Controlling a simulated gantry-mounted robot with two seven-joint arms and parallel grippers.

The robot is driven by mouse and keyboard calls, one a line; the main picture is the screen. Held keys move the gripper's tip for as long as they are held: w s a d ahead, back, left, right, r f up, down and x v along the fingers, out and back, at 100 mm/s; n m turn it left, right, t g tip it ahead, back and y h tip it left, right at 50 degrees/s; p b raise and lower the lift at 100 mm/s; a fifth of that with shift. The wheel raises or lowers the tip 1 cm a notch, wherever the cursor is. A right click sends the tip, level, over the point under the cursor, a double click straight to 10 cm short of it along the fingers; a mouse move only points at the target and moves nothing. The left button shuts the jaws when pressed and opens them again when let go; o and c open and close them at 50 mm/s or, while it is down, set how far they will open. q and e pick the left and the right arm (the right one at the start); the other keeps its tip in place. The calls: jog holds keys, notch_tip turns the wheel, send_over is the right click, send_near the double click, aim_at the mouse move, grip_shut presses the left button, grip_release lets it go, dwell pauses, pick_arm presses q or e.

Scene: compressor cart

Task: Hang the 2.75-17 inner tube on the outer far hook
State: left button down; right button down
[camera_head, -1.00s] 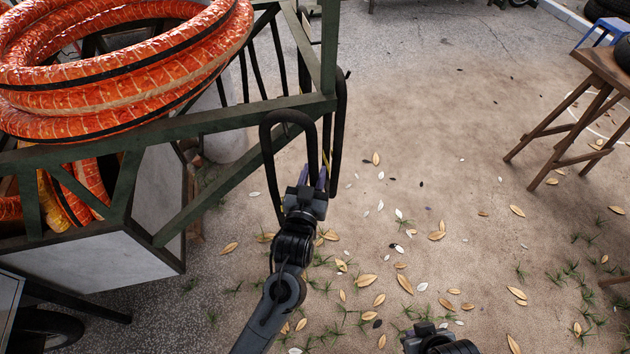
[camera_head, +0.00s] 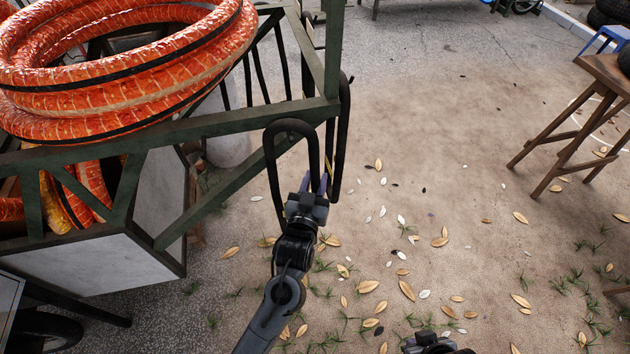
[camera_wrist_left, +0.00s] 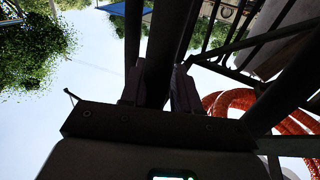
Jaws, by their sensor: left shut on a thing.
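My left gripper (camera_head: 313,186) is shut on a black inner tube (camera_head: 290,126), gripping one side strand. The tube stands as a narrow upright loop beside the cart's green corner. In the left wrist view, my left gripper (camera_wrist_left: 158,88) has a thick dark strand of the tube (camera_wrist_left: 161,50) between its fingers. Another black tube (camera_head: 343,140) hangs at the cart corner, just right of the held loop. A small dark hook tip (camera_head: 351,78) shows above it. I cannot tell which hook this is. My right gripper (camera_head: 437,345) is only partly in view at the bottom edge.
The green-framed cart (camera_head: 200,127) carries a coiled orange hose (camera_head: 130,75) at left. A wooden stand (camera_head: 575,130) is at right. Leaf-strewn ground (camera_head: 440,180) between them is open.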

pick_arm(q)
jog(key=c, duration=0.8)
grip_release()
jog(key=shift+o, duration=0.2)
jog(key=shift+s, duration=0.1)
